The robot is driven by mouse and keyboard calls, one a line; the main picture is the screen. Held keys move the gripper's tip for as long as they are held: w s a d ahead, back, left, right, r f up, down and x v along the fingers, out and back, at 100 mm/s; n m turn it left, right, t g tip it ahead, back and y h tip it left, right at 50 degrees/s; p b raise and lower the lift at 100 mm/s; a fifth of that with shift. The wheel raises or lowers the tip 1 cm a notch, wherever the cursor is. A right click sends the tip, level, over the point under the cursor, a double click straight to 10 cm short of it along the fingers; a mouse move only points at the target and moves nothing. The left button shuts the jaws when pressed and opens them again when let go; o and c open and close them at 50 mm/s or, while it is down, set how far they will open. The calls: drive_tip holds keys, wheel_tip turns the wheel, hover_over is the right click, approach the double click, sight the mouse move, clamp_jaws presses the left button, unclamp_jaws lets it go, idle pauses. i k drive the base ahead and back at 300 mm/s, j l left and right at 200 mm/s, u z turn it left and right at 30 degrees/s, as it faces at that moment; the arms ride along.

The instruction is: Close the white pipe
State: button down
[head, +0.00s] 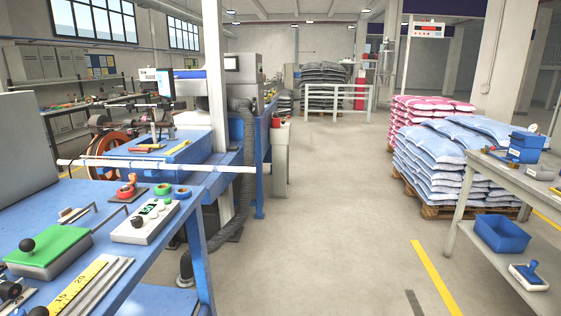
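A long thin white pipe (277,172) runs almost level across the left and middle of the head view. My gripper is not in view.
A blue workbench (60,190) with a control box (146,221) and a green block (48,250) fills the left front. A grey table (500,180) with blue bins stands right, before stacked bags (440,165). The middle floor is clear.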

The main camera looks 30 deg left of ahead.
sight(96, 162)
drive_tip(key=i+j, duration=0.2)
drive_tip(key=i, duration=0.55)
drive_tip(key=i+j+u, duration=0.1)
drive_tip(key=i, duration=0.7)
drive_tip(key=i+j+u, duration=0.5)
drive_tip(key=i+j, duration=0.2)
drive_tip(key=i+j+u, duration=0.1)
drive_tip(key=j, duration=0.25)
drive_tip(key=i+j+u, duration=0.1)
drive_tip(key=j, duration=0.2)
